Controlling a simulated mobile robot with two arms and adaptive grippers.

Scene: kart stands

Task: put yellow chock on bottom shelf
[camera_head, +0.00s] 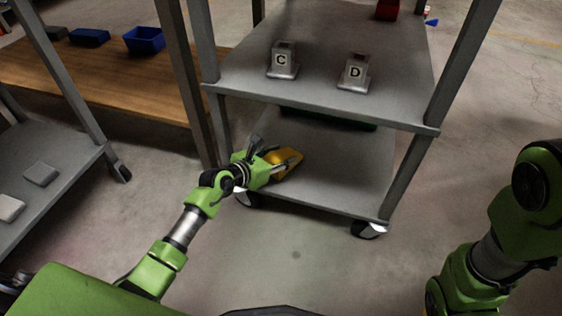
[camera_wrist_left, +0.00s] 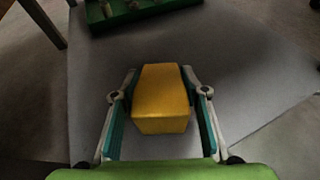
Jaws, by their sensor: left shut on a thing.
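The yellow chock (camera_head: 284,160) is between the fingers of my left gripper (camera_head: 277,160), at the left front part of the bottom shelf (camera_head: 345,178). In the left wrist view the chock (camera_wrist_left: 161,98) sits between the two fingers of the left gripper (camera_wrist_left: 162,112), which is shut on it. Grey shelf surface (camera_wrist_left: 255,85) shows around and beyond it. I cannot tell whether the chock touches the shelf. My right arm is at the right edge of the head view; its gripper is out of view.
A green tray (camera_wrist_left: 140,12) lies farther back on the bottom shelf. The upper shelf (camera_head: 320,45) above holds blocks marked C (camera_head: 283,62) and D (camera_head: 354,73). Grey posts stand at the cart's corners. A wooden table (camera_head: 95,80) with blue bins stands left.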

